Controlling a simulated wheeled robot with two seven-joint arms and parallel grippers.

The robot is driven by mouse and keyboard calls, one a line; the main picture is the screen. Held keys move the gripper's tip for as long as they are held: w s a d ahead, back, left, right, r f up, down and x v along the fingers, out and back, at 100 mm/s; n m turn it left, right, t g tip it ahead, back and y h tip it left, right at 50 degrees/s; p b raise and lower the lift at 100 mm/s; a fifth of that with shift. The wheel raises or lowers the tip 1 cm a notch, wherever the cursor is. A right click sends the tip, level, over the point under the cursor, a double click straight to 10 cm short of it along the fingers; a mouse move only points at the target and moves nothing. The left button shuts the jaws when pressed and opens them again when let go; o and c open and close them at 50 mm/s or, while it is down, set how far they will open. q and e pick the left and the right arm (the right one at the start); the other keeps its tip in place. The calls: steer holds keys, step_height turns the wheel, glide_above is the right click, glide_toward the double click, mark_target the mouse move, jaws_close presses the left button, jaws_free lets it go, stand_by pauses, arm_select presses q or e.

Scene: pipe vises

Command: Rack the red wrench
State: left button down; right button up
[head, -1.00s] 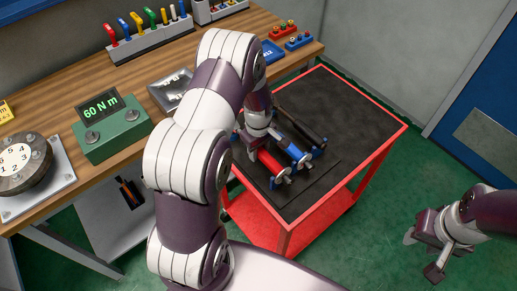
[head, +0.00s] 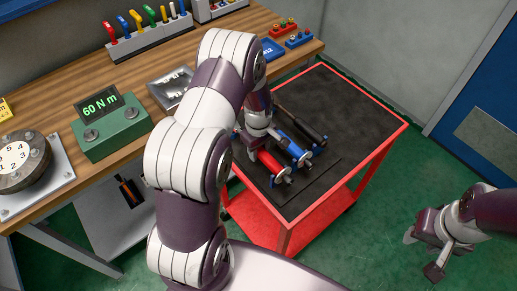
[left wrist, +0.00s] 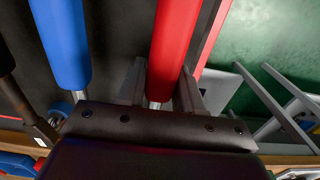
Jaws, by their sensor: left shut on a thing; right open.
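The red wrench (head: 271,163) lies on the black top of the red cart (head: 362,112), nearest the cart's left side. My left gripper (head: 252,150) is over its handle end. In the left wrist view the red handle (left wrist: 177,40) runs between the two fingers (left wrist: 160,92), which are shut on it. My right gripper (head: 430,254) is open and empty, above the green floor right of the cart. I cannot make out for certain which holder is the wrench rack.
A blue wrench (head: 290,148) lies close beside the red one, with a black-handled tool (head: 304,126) beyond. On the wooden bench stand a green torque display (head: 112,130), a metal tray (head: 170,88) and a grey holder (head: 150,38) of coloured-handled tools. The cart's right half is clear.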

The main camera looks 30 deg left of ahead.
stand_by(0.3)
arm_select(q)
steer(key=c, duration=0.7)
jaws_free()
steer(key=shift+f, duration=0.1)
steer(key=shift+o, duration=0.2)
step_height(320, 180, up, 13)
steer(key=b, duration=0.1)
steer(key=shift+f, duration=0.15)
